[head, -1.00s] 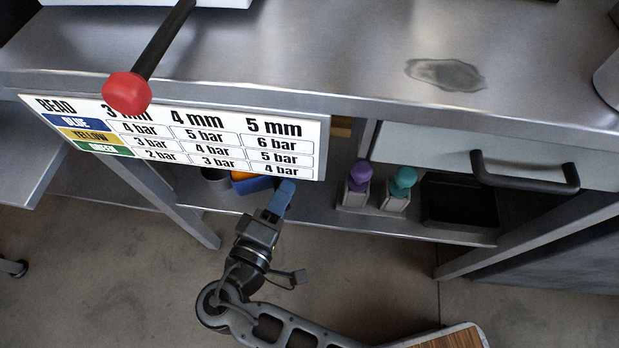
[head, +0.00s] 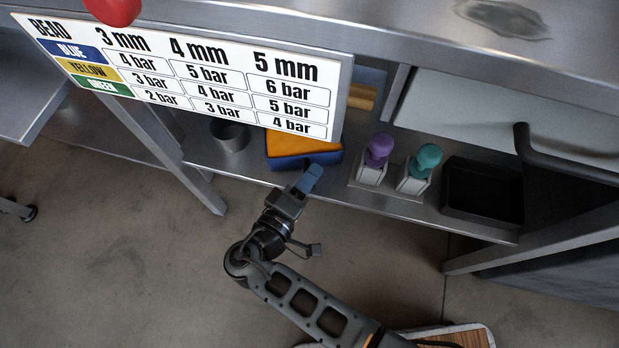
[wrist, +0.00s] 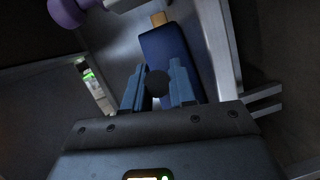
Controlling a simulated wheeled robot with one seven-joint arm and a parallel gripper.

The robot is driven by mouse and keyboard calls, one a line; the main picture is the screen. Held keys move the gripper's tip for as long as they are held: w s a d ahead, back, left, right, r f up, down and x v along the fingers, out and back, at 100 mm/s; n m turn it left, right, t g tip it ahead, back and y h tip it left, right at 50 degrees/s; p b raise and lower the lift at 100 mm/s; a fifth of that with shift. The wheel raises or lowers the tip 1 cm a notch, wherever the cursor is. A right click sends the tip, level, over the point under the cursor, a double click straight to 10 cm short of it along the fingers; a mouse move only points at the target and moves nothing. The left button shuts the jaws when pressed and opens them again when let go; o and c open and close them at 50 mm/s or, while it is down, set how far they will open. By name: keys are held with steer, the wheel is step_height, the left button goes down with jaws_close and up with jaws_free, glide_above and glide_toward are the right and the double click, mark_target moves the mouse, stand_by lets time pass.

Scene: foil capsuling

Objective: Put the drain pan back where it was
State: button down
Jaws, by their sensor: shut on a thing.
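A blue open-topped box or pan (head: 322,159) with an orange top or contents stands on the lower shelf, partly behind the sign. It seems to be the drain pan, but I cannot be sure. My gripper (head: 312,178) is at its front side, at the shelf's front edge. In the wrist view, the blue fingers of my gripper (wrist: 159,88) are closed around a black round knob (wrist: 157,82). A long blue face (wrist: 168,52) lies just beyond it. Whether the knob is joined to the blue pan is hard to see.
A grey cup (head: 230,135) stands left of the blue pan. The pressure sign (head: 190,75) hangs above. A drawer handle (head: 550,175) juts out at right.

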steer(key=c, duration=0.9)
jaws_free()
steer(key=p+v, duration=0.1)
steer(key=v, duration=1.1)
